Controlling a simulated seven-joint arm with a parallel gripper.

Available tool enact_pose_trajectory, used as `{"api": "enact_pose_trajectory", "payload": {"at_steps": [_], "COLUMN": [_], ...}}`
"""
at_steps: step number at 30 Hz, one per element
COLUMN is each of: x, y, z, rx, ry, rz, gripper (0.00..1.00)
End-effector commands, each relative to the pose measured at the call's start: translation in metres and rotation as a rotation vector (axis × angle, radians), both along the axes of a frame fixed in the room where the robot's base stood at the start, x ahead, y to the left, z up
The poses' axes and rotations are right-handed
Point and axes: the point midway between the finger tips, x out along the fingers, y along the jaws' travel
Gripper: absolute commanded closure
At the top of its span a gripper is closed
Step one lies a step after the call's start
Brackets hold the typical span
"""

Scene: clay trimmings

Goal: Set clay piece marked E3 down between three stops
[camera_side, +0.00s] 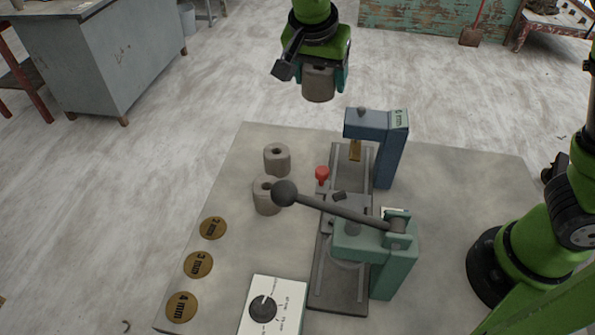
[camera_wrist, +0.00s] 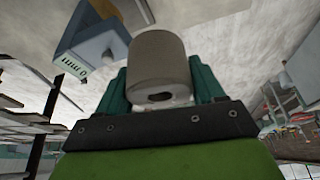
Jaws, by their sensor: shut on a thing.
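My gripper (camera_side: 320,72) is raised above the far side of the bench, shut on a grey clay piece (camera_side: 319,86). In the wrist view the clay piece (camera_wrist: 158,58) is a short cylinder with a dark hole in its near end, held between two green fingers (camera_wrist: 160,88). No E3 mark can be read on it. It hangs clear of everything, beyond and left of the blue 6 mm post. A dark rail fixture (camera_side: 340,292) stands on the bench below. I cannot make out three stops with certainty.
Two hollow clay pieces (camera_side: 277,160) (camera_side: 267,197) stand left of the rail. The blue post (camera_side: 390,150), red knob (camera_side: 322,173) and green lever press (camera_side: 375,245) are obstacles. Brass discs (camera_side: 198,265) and a dial box (camera_side: 275,307) lie nearer. The bench's far left (camera_side: 255,135) is bare.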

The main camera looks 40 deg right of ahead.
Motion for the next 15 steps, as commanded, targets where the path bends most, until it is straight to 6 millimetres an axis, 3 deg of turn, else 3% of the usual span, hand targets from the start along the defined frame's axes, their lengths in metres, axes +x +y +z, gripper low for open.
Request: {"api": "enact_pose_trajectory", "payload": {"at_steps": [1, 9, 15], "x": [-0.023, -0.151, -0.221], "y": [0.000, -0.019, -0.039], "z": [0.003, 0.003, -0.002], "rx": [0.001, 0.001, 0.003], "ry": [0.000, -0.002, -0.002], "rz": [-0.097, -0.725, -1.080], "gripper": [0.72, 0.72, 0.72]}}
